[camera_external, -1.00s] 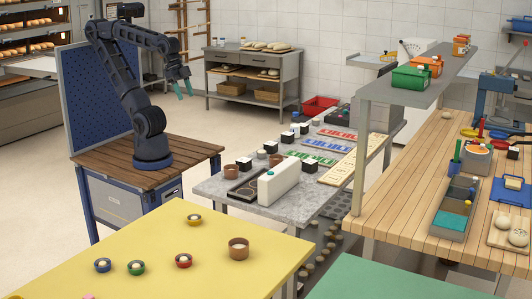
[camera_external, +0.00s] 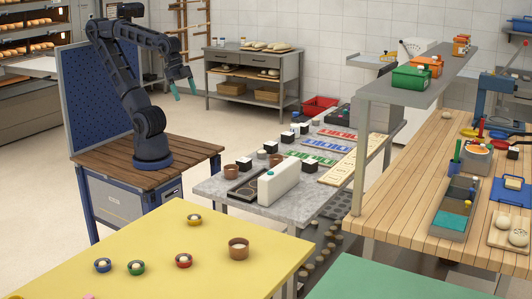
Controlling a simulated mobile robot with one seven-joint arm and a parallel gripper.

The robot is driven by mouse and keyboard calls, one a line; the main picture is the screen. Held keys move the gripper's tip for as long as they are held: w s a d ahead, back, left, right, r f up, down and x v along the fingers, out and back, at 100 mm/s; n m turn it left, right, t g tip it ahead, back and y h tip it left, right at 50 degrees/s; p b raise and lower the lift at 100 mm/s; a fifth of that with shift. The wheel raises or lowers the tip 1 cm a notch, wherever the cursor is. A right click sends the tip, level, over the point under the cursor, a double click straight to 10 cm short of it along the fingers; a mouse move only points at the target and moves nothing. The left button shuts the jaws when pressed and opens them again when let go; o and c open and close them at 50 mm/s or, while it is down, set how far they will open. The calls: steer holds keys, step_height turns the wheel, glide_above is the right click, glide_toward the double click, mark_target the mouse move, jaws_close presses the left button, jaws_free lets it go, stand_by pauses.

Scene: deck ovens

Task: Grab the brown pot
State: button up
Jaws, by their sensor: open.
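A brown pot (camera_external: 238,248) stands upright on the yellow table at the front, with something pale inside it. Two smaller brown pots stand on the grey stone-topped table: one (camera_external: 231,171) near its left end and one (camera_external: 276,160) farther back. I cannot tell from the picture which one the task names. My gripper (camera_external: 184,90) hangs in the air at the upper left, teal fingers pointing down, open and empty. It is well apart from all the pots.
The yellow table (camera_external: 140,270) also holds several small coloured bowls (camera_external: 183,261). A white container (camera_external: 279,182), a black tray (camera_external: 246,185) and black-and-white boxes (camera_external: 309,166) crowd the grey table (camera_external: 210,187). A shelf (camera_external: 415,92) overhangs the wooden counter at right.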

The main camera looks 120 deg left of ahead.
steer(key=w+d+r+m+h, duration=0.1)
steer(key=w+d, duration=0.2)
steer(key=w, duration=0.4)
steer(key=w+d+r+m+h, duration=0.1)
steer(key=w+d+m, duration=0.1)
steer(key=w, duration=0.6)
steer(key=m+g+h, duration=0.1)
steer(key=m, duration=0.5)
glide_above(239, 243)
steer(key=s+a, duration=0.3)
step_height(239, 243, down, 28)
steer(key=x, duration=0.5)
steer(key=shift+w+f, duration=0.1)
steer(key=shift+f, duration=0.1)
steer(key=shift+d+x, duration=0.15)
steer(key=shift+x, duration=1.2)
steer(key=shift+d+x, duration=0.15)
steer(key=shift+x, duration=1.15)
steer(key=shift+c, duration=0.5)
steer(key=c, duration=1.1)
